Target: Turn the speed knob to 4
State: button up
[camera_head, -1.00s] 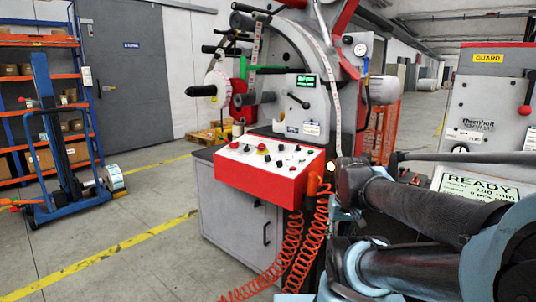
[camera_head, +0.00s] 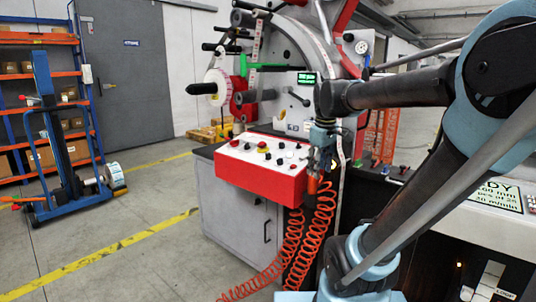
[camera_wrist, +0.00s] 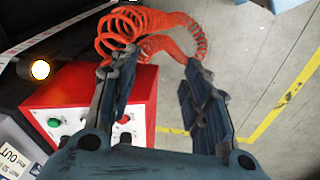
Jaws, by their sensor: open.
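The red control box (camera_head: 262,183) has a sloped white top with several small black knobs and red and yellow buttons. I cannot tell which one is the speed knob, and no scale numbers are readable. In the head view, my gripper (camera_head: 318,162) hangs at the right end of the box, its fingers hard to make out. In the wrist view, my gripper (camera_wrist: 160,65) is open and empty, its two dark fingers apart. The red box (camera_wrist: 140,90) lies below and left of the fingers there, with a green button (camera_wrist: 54,122) on it. The gripper hides part of the box.
Orange coiled hoses (camera_head: 295,250) hang from the box's right end and show beyond the fingers in the wrist view (camera_wrist: 130,25). A lit lamp (camera_wrist: 40,69) stands beside the box. The rewinder's reels (camera_head: 217,88) rise behind. Open floor (camera_head: 160,240) lies left.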

jog(key=w+a+r+n, duration=0.6)
jog(key=w+a+r, duration=0.25)
jog(key=w, duration=0.45)
jog(key=n, duration=0.6)
send_near(268, 156)
jog(key=w+f, duration=0.1)
jog(key=f, duration=0.1)
jog(key=w+f, duration=0.1)
jog(key=f, duration=0.2)
jog(key=w+f, duration=0.1)
jog(key=f, duration=0.1)
jog(key=shift+f, duration=0.35)
jog(key=shift+c, duration=0.4)
grip_shut()
